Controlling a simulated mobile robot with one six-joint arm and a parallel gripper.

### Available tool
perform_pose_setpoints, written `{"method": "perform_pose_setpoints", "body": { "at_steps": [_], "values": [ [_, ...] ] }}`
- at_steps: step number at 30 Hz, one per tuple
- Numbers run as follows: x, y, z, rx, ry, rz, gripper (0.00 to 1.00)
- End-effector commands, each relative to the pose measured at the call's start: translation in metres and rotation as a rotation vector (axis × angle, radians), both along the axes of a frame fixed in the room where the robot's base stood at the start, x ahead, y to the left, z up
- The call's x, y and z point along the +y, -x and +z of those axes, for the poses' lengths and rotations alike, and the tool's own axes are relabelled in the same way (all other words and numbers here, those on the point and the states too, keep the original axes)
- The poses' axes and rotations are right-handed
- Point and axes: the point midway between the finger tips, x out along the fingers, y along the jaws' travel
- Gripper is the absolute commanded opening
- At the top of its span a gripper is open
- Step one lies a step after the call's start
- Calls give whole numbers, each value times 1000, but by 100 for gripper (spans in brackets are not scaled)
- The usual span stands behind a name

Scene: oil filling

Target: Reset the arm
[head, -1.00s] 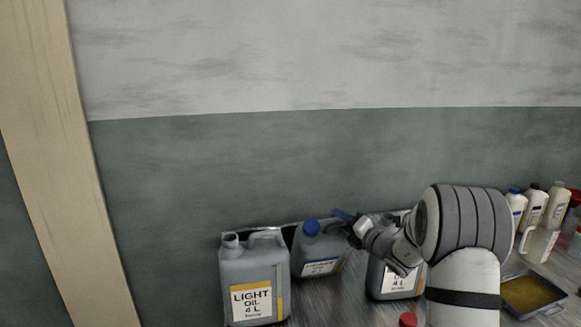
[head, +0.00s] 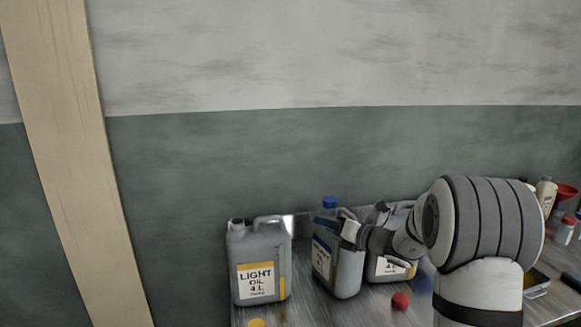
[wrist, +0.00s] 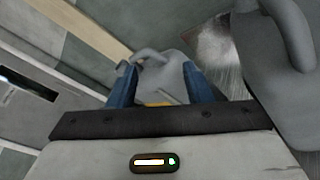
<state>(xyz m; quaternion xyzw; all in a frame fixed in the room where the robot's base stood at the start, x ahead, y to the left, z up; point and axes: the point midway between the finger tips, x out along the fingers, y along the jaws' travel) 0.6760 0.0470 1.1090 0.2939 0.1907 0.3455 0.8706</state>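My gripper (wrist: 160,68) shows two blue fingers spread apart in the wrist view, with nothing held between them. Beyond the gap stands a grey jug (wrist: 165,78). In the head view the end of my arm is in front of the blue-capped jug (head: 325,262), and its fingers do not show clearly. The light oil jug (head: 262,258) stands uncapped at the left. Another grey jug (head: 388,265) is partly hidden behind my arm. A large grey jug with a handle (wrist: 290,75) fills the right of the wrist view, close to my gripper.
A red cap (head: 400,300) and a yellow cap (head: 256,323) lie on the metal table (head: 325,312). A tray (head: 537,280), pale bottles (head: 546,195) and a red funnel (head: 566,196) are at the right, partly behind my arm. The wall above the table is clear.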

Motion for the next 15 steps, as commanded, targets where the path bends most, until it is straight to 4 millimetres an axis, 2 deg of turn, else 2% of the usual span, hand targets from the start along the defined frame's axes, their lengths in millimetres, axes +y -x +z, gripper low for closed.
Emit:
{"method": "perform_pose_setpoints", "body": {
  "at_steps": [5,8,12,15],
  "values": [
    [27,45,7,-113,244,166,45],
    [43,82,8,-213,431,303,45],
    [58,152,5,-421,767,577,45],
    [57,202,-3,-590,1002,800,45]
  ]
}}
